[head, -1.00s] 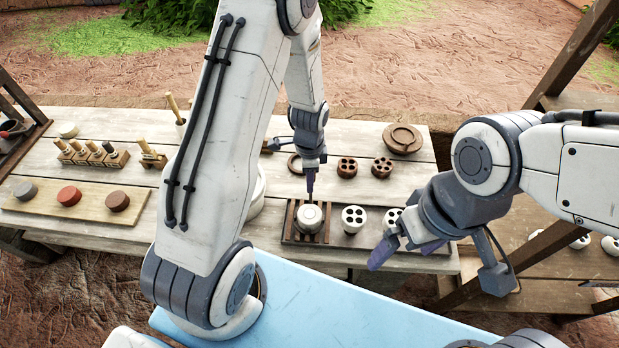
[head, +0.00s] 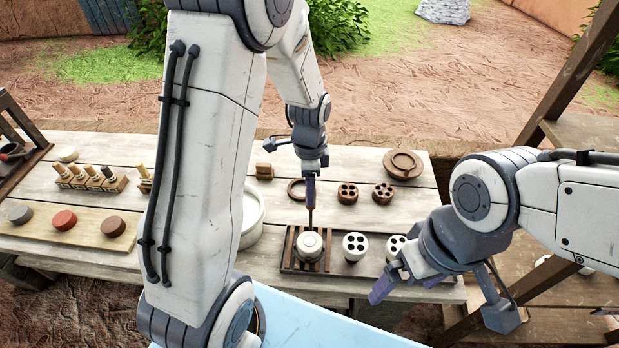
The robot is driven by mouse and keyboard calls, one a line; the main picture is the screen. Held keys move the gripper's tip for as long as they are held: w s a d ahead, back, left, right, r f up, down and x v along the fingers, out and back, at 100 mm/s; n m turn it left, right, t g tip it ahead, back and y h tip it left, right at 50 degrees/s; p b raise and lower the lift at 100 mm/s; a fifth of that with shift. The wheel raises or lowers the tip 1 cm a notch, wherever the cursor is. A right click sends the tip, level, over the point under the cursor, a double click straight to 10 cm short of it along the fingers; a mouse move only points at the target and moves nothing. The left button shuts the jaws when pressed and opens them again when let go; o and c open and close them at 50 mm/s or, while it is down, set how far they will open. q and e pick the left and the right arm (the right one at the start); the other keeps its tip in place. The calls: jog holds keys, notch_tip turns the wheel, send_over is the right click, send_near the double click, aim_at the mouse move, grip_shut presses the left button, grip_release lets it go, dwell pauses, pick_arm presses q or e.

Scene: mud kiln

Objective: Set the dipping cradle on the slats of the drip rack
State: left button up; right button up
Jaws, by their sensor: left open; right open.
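The drip rack (head: 289,262) is a dark wooden frame with slats near the table's front edge. A round cream piece with a lid-like top (head: 309,246) sits on its slats; I take it as the load of the dipping cradle. A thin brown upright stem (head: 310,216), apparently the cradle's handle, rises just behind it. My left gripper (head: 311,193) is open, pointing down at the top of this stem; whether it touches the stem is too small to tell. My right gripper (head: 388,284) is open and empty at the front edge, to the right of the rack.
White holed pieces (head: 355,246) stand right of the slats. Brown holed pieces (head: 347,193) and a dark ring (head: 297,189) lie behind. A white basin (head: 251,222) is left, partly hidden by my arm. Glaze discs (head: 64,220) lie far left. A wooden post (head: 572,72) stands right.

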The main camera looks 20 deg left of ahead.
pick_arm(q)
jog(key=r, duration=0.4)
jog(key=shift+d+r+b, duration=0.2)
jog(key=shift+r+b, duration=0.1)
jog(key=s+d+r+n, duration=0.3)
jog(key=s+d, duration=0.3)
jog(key=s, duration=0.5)
jog(key=s+d+r+n+h, duration=0.1)
jog(key=s+d+r+n, duration=0.1)
jog(key=s+d+r, duration=0.2)
jog(key=s+d, duration=0.3)
jog(key=s, duration=0.3)
jog(key=shift+s+d+n, duration=0.15)
jog(key=shift+s+n, duration=0.2)
jog(key=shift+n, duration=0.05)
notch_tip(320, 180, down, 4)
jog(key=b, duration=0.3)
jog(key=shift+r, duration=0.25)
